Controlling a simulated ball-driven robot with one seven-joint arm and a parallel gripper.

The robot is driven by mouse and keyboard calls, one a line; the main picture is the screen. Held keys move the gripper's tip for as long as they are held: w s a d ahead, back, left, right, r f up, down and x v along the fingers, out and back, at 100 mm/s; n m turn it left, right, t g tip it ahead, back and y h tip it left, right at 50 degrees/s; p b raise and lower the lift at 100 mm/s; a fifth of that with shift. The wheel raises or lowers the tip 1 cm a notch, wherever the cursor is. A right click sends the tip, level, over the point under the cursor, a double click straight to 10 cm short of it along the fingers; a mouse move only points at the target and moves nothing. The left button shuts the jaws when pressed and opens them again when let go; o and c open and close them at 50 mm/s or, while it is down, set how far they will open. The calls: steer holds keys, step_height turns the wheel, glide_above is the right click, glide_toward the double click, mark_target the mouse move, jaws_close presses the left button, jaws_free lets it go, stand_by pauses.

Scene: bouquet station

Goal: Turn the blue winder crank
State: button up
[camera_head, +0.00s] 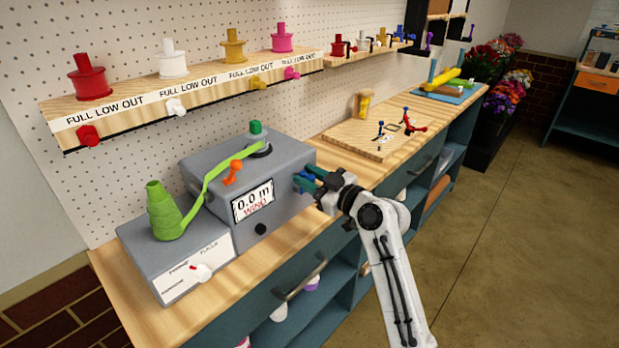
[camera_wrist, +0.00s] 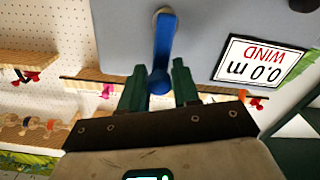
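The winder is a grey box (camera_head: 205,160) on the wooden bench, with a display (camera_head: 253,201) reading 0.0 m WIND. The display appears upside down in the wrist view (camera_wrist: 260,68). The blue crank (camera_wrist: 165,45) is on the box's right side. In the wrist view it extends from a pale hub to a round knob (camera_wrist: 159,83). My gripper (camera_head: 305,180) is at that side of the box. In the wrist view its green fingers (camera_wrist: 159,77) stand either side of the knob, apparently open with narrow gaps. In the head view the fingers partly hide the crank.
A green ribbon spool (camera_head: 163,212) stands left, its ribbon crossing the box beside an orange lever (camera_head: 233,172). A shelf (camera_head: 190,90) with coloured spools is above. A wooden board (camera_head: 378,133) with small tools lies to the right. The floor at right is clear.

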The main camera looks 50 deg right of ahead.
jaws_close()
steer(key=shift+d+m, duration=0.15)
steer(key=shift+m, duration=0.15)
